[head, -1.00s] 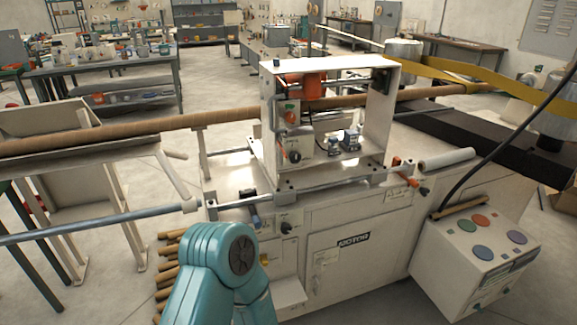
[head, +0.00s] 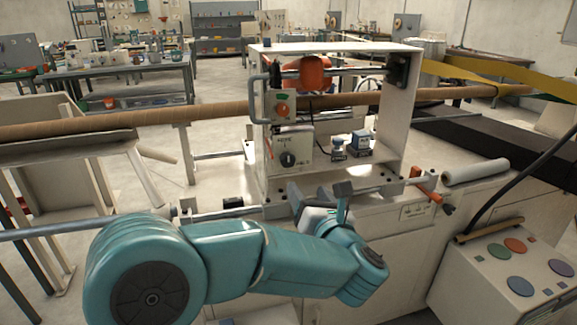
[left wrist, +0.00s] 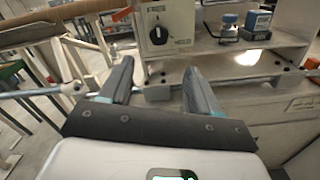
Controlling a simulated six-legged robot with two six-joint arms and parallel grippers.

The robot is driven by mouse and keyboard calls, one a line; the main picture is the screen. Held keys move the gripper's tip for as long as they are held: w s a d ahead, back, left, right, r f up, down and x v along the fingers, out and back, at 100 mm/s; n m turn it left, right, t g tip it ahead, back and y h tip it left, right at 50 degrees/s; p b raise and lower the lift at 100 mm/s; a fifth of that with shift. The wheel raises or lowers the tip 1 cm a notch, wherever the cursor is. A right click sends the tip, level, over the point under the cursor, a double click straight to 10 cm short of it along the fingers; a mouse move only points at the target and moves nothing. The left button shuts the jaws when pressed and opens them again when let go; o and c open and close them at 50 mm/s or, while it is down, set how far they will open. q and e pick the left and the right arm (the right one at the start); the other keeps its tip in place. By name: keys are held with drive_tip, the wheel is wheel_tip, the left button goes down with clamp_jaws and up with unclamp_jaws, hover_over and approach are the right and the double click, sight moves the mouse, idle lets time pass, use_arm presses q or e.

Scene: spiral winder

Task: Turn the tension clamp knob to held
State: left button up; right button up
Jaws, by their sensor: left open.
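A black rotary knob (head: 288,159) sits on a white plate inside the machine's upright frame; I take it for the tension clamp knob. In the left wrist view the black knob (left wrist: 159,35) shows between small labels, too small to read, its pointer roughly upright. My left gripper (head: 309,192) is in front of the machine, below and slightly right of the knob. In the left wrist view its two fingers (left wrist: 158,70) are open and empty, with the knob beyond their tips and apart from them. My right gripper is not in view.
The knob's plate is below an orange clamp part (head: 307,72) and beside a grey handle (head: 258,98). A metal rod (head: 240,212) crosses in front. Small bottles (head: 338,148) stand on the shelf to the right. An orange lever (head: 424,184) is further right.

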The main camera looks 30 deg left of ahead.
sight(289, 162)
use_arm(q)
drive_tip(key=p+x, duration=0.2)
drive_tip(key=x, duration=1.3)
drive_tip(key=shift+w+a+f+p, duration=0.1)
drive_tip(key=shift+w+a+p, duration=0.05)
drive_tip(key=shift+a+p, duration=0.2)
drive_tip(key=c, duration=1)
